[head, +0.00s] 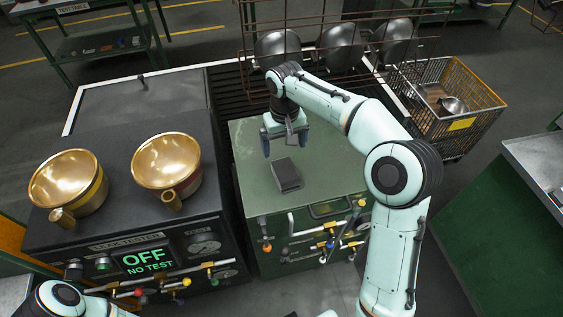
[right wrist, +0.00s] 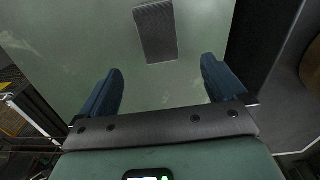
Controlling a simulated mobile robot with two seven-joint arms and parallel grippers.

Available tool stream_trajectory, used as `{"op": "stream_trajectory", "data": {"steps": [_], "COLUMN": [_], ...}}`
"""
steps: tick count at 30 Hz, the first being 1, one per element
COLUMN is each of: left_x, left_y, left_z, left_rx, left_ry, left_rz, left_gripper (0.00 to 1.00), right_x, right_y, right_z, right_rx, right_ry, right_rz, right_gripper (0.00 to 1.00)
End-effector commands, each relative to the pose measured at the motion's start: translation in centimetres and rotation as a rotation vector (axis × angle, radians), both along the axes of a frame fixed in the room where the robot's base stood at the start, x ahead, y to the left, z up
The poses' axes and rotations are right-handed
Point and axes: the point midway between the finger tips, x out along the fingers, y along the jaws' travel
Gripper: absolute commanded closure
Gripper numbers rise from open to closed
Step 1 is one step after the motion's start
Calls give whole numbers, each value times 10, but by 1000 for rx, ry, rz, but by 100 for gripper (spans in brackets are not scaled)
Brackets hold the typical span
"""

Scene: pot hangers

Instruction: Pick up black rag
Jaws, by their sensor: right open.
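The black rag (head: 286,175) lies folded as a dark block on the green cabinet top (head: 325,170). In the right wrist view the rag (right wrist: 156,32) is dark grey and sits at the top, beyond the fingertips and roughly centred between them. My right gripper (head: 284,148) is over the cabinet top, just behind the rag in the head view. Its two blue fingers are spread apart with nothing between them, as the right wrist view (right wrist: 161,82) also shows. A left-side arm link shows at the bottom left, but the left gripper is not visible.
A dark leak tester (head: 125,225) with two brass bowls (head: 68,182) (head: 167,162) stands left of the cabinet. Behind is a wire rack with hanging pots (head: 341,47). A wire basket (head: 440,115) stands at right. Valves and a handle line the cabinet's front edge. The cabinet top is otherwise clear.

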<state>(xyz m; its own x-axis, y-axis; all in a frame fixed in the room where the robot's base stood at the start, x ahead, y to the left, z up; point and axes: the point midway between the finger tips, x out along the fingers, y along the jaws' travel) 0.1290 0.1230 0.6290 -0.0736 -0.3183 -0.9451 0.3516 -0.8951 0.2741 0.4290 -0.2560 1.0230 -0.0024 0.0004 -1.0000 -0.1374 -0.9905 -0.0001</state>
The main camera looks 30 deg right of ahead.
Motion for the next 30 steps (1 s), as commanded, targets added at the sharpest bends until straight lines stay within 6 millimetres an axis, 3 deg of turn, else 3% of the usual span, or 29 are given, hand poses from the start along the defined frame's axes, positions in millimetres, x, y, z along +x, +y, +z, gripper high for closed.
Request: {"op": "stream_trajectory", "data": {"steps": [10,17,25,30], "left_x": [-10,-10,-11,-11], "left_y": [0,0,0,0], "left_z": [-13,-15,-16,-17], "left_rx": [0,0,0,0], "left_ry": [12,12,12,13], "left_rz": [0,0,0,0], "left_gripper": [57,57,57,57], "right_x": [-2,-1,-4,-3], "right_y": [0,0,-2,-2], "right_z": [-65,-82,-120,-131], "right_rx": [1,2,1,1], "right_ry": [6,4,6,2], "right_rz": [1,0,1,0], "right_gripper": [2,2,2,2]}}
